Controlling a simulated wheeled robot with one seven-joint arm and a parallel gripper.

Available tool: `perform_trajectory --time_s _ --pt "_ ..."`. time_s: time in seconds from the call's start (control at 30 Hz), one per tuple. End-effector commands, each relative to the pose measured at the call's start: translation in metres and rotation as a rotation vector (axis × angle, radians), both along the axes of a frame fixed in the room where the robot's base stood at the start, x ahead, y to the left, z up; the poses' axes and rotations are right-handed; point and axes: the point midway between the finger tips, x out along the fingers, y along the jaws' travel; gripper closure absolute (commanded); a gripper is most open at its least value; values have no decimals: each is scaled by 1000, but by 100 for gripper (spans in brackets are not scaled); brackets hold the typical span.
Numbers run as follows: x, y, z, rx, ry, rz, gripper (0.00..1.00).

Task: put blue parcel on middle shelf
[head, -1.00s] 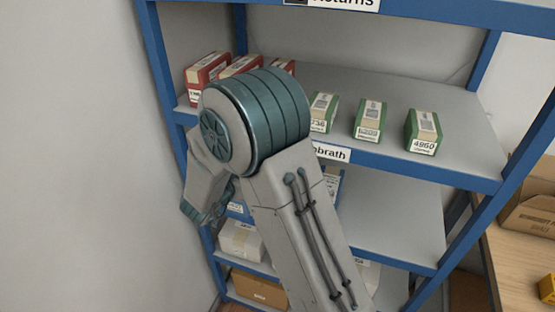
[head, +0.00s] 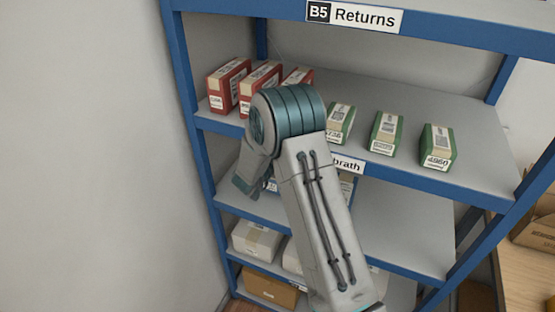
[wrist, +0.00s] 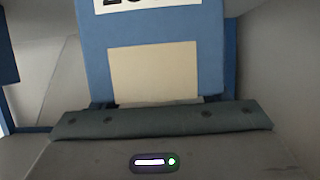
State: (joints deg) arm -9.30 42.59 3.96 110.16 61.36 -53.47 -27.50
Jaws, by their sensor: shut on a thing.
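The blue parcel (wrist: 207,50) fills the middle of the wrist view, with a cream label and part of a white number label facing me. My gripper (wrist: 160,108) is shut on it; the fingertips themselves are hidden. In the head view my gripper (head: 247,184) is low at the left of the rack, in front of the level under the red parcels, and my arm hides most of what it holds. The third board down (head: 400,235), which looks like the middle shelf, is bare at its right part. A blue item with a white label (head: 347,184) shows beside my arm there.
The board above (head: 470,150) holds red parcels (head: 228,85) at left and green parcels (head: 386,132) at right. White boxes (head: 257,238) and a brown box (head: 270,288) are lower. Blue rack posts (head: 184,90) stand at the sides. A wooden counter (head: 520,270) is at right.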

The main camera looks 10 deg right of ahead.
Motion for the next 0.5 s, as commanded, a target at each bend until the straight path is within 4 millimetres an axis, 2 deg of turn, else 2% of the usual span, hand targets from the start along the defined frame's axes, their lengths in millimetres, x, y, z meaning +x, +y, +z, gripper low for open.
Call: perform_trajectory --time_s 0.47,0.5 --pt "0 0 -8 0 -5 -1 98" --pt "0 0 -8 1 -2 -1 20"
